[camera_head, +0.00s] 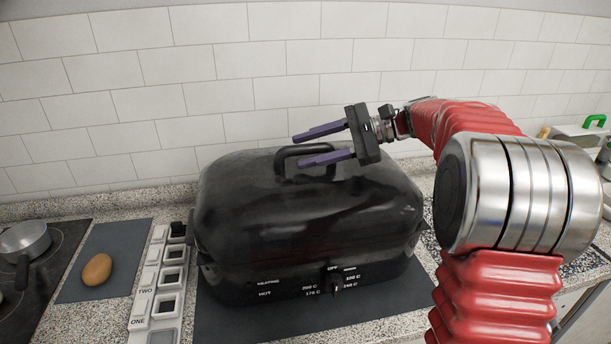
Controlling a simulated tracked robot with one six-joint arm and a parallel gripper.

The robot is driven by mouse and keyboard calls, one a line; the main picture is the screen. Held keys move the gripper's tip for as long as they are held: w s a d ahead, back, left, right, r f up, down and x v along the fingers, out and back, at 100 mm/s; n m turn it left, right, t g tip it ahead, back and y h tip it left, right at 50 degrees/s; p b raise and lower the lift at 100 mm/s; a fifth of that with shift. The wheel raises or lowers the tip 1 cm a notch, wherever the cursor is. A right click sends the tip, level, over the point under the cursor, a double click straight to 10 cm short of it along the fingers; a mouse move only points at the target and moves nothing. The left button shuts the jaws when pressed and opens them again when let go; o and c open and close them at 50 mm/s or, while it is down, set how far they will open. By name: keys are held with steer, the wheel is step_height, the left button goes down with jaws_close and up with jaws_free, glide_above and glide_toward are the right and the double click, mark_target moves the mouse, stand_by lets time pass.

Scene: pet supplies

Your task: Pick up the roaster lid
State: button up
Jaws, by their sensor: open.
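The roaster lid (250,201) is black, glossy and domed, and sits on the black roaster base (250,275). A black loop handle (282,161) stands on top of the lid. My gripper (308,146) comes from the right, with its two purple fingers pointing left at the height of the handle. The fingers are open and spread apart, and nothing is visibly held. The nearer finger overlaps the handle in the picture; I cannot tell whether it touches it. My wrist hides a little of the lid's back right.
The roaster stands on a dark mat (225,322). To the left are a white switch panel (143,308), a brown egg (97,269) on a dark board (122,247), and a pan (25,240) on the stove. A white tiled wall (215,60) closes the back.

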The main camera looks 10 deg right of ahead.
steer(key=shift+c, duration=0.3)
jaws_close()
stand_by(0.4)
stand_by(0.8)
steer(key=shift+r, duration=0.1)
